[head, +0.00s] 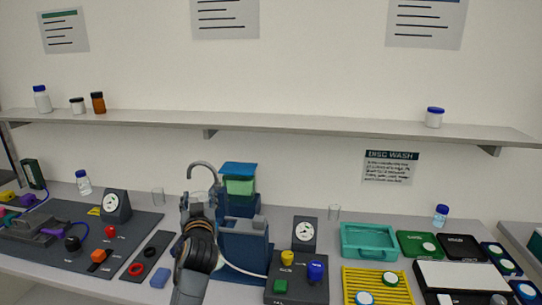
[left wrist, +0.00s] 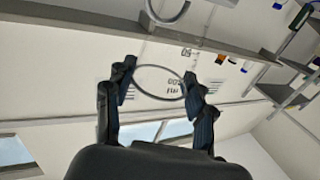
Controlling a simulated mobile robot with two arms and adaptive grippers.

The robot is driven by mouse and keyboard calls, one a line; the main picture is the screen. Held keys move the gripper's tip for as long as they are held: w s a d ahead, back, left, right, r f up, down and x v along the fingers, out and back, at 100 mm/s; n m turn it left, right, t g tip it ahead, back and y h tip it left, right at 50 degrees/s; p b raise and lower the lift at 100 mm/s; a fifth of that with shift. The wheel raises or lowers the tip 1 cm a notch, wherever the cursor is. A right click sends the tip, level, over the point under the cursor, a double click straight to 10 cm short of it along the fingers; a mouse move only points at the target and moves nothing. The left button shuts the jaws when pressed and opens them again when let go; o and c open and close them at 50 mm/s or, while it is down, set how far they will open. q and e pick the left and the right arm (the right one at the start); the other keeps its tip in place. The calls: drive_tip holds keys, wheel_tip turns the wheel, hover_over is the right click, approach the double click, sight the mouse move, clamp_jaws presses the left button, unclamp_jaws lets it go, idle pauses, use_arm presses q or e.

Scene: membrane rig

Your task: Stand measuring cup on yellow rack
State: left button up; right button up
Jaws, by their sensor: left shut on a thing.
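My left gripper (head: 199,205) is in front of the sink area in the head view, with its arm rising from the bottom edge. It is shut on a clear measuring cup, whose round rim and printed marks show between the fingers in the left wrist view (left wrist: 160,82). In the head view the cup is mostly lost behind the fingers. The yellow rack (head: 348,284) lies on the bench at the lower right, apart from the gripper. A blue-lidded jar and a green-lidded jar sit on it. My right gripper is not in view.
A curved tap (head: 204,166) and blue stacked block (head: 246,238) stand by the gripper. A dark control box (head: 297,290) with coloured knobs lies between gripper and rack. A teal tray (head: 369,257) is behind the rack.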

use_arm(q)
drive_tip(key=s+d+f+m+h+b, duration=0.3)
drive_tip(key=s+f+b, duration=0.4)
drive_tip(key=s+f, duration=1.15)
drive_tip(key=s+d+f+h+b, duration=0.1)
drive_tip(key=s+d+f+b, duration=0.1)
drive_tip(key=s, duration=0.6)
drive_tip(key=s+d+f+h+b, duration=0.1)
drive_tip(key=s+d+f+b, duration=0.1)
drive_tip(key=s, duration=0.6)
drive_tip(key=shift+s+f+m+t+h+b, duration=0.3)
drive_tip(key=shift+f+t+b, duration=0.1)
drive_tip(key=shift+f+b, duration=0.5)
